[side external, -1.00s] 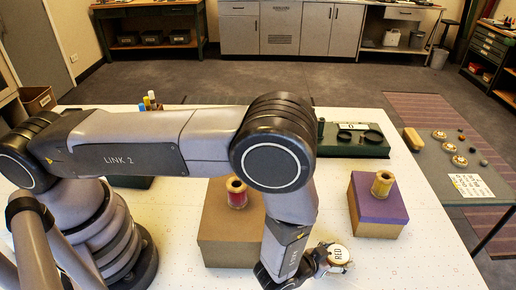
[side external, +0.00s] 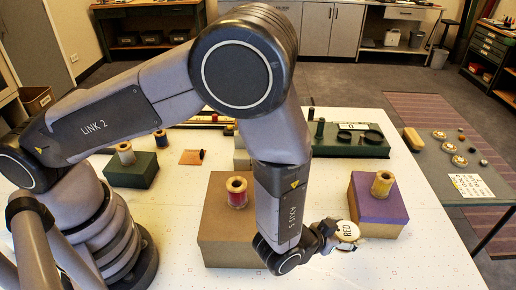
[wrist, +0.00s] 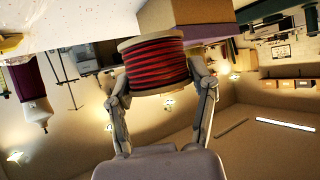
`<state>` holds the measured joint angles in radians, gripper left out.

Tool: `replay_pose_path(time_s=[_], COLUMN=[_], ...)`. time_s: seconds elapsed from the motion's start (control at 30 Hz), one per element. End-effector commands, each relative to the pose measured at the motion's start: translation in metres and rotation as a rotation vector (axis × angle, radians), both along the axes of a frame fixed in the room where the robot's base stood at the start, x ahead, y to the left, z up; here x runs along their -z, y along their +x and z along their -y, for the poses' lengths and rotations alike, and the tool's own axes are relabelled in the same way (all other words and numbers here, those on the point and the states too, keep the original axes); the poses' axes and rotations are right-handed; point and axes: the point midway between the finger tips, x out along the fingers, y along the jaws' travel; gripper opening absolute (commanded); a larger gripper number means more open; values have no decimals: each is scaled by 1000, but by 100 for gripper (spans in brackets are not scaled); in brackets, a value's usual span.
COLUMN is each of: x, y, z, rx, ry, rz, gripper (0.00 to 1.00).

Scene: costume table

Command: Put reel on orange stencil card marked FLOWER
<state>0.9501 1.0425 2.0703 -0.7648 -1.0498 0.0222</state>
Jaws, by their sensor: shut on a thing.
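In the wrist view the reel (wrist: 155,66) shows red thread with dark bands and pale flanges, with a finger on each side. A small orange card (side external: 191,157) lies at the back left of the white table, far from my gripper.
Reels stand on the brown box (side external: 228,244), the purple-topped box (side external: 376,211) and the green box (side external: 131,174). A blue reel (side external: 160,138) is left of the card. A green stand with dark rings (side external: 350,142) is at the back. The white table's front right is clear.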

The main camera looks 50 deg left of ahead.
Motion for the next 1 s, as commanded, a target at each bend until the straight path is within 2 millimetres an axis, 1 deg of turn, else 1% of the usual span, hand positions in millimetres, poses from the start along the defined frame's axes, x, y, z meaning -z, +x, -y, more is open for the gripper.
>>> replay_pose_path(time_s=[0.03,0.13,0.2,0.4,0.6,0.63,0.7,0.77,0.87,0.97,1.0], x=[-9,-28,-46,-90,-124,-127,-123,-123,-123,-123,-123], y=[0,0,0,0,0,1,9,15,27,39,45], z=[1,1,1,0,0,-1,-15,-25,-44,-70,-83], rx=[0,-1,-1,0,1,-3,-44,-75,-135,-212,-249], ry=[-3,-5,-6,-5,-3,-3,1,-1,-3,-6,-6], rz=[3,3,5,4,3,1,-2,-1,-1,-1,-1], gripper=[20,20,20,20,20,20,20,20,20,20,20])
